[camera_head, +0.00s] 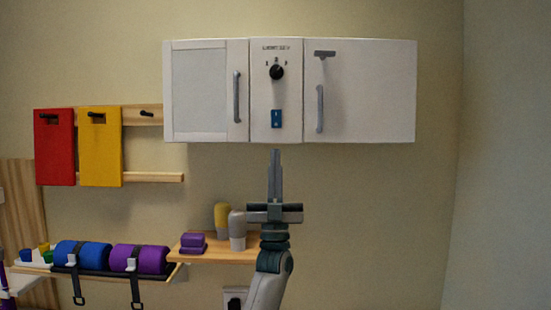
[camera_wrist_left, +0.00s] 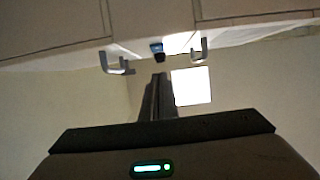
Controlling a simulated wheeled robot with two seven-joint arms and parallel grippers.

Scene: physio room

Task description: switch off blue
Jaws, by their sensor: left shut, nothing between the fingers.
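My left gripper (camera_head: 275,152) is shut and empty, pointing up just below the cabinet's lower edge, under the switch. In the left wrist view its fingers (camera_wrist_left: 158,78) are together, apart from the switch. My right gripper is in neither view.
Cabinet handles (camera_head: 237,97) (camera_head: 320,108) stick out on both sides of the panel. Below, a wooden shelf (camera_head: 215,256) holds purple blocks and two bottles. Blue and purple rolls (camera_head: 140,259) lie at left. Red and yellow boards (camera_head: 54,147) hang on a rack. The wall right of my arm is clear.

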